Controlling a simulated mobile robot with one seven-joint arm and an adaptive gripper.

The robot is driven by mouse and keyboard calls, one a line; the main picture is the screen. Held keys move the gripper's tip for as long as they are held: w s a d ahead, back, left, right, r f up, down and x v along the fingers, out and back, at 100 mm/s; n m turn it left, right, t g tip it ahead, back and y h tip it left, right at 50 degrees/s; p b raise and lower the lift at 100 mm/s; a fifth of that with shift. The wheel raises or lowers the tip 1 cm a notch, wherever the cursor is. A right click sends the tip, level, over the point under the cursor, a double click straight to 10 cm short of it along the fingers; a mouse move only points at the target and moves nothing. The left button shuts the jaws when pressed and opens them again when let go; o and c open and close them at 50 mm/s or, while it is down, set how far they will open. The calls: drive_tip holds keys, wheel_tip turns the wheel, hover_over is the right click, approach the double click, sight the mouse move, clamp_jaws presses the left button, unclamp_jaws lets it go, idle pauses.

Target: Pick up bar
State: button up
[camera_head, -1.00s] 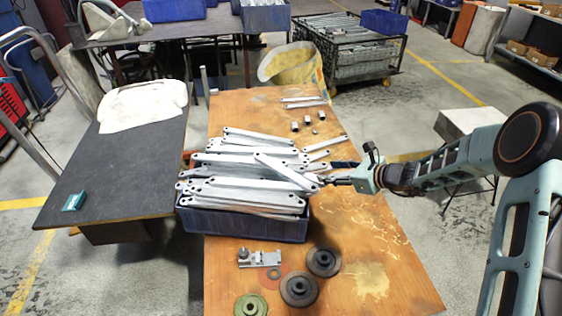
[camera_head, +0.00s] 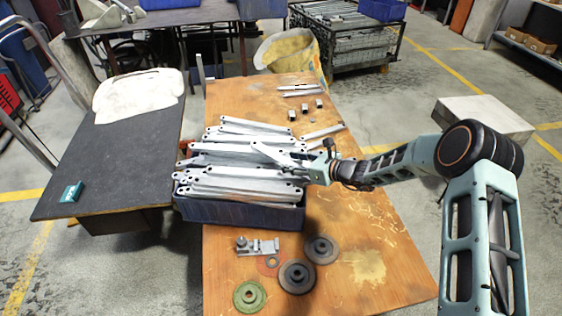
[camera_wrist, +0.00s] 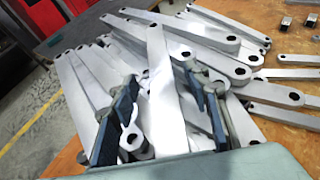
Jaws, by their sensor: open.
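Many grey metal bars with holed ends lie heaped in a blue crate (camera_head: 235,213) on the wooden table. One bar (camera_head: 268,154) lies slantwise on top of the heap. My gripper (camera_head: 306,168) is over the right end of the heap, at that bar's near end. In the wrist view, my gripper (camera_wrist: 165,90) is open, with one blue-padded finger on each side of a bar (camera_wrist: 164,108). The bar runs lengthwise between the fingers, with gaps visible on both sides. Its near end is hidden behind the gripper body.
Other bars (camera_wrist: 185,30) lie crosswise close around the fingers. On the table, dark discs (camera_head: 297,276), a green disc (camera_head: 249,295) and a metal fixture (camera_head: 257,246) are in front of the crate. Small blocks (camera_head: 305,112) and loose bars lie behind. The table's right side is mostly clear.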

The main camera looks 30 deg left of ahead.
drive_tip(key=shift+x, duration=0.85)
drive_tip(key=shift+c, duration=0.4)
clamp_jaws()
drive_tip(key=shift+r, duration=0.1)
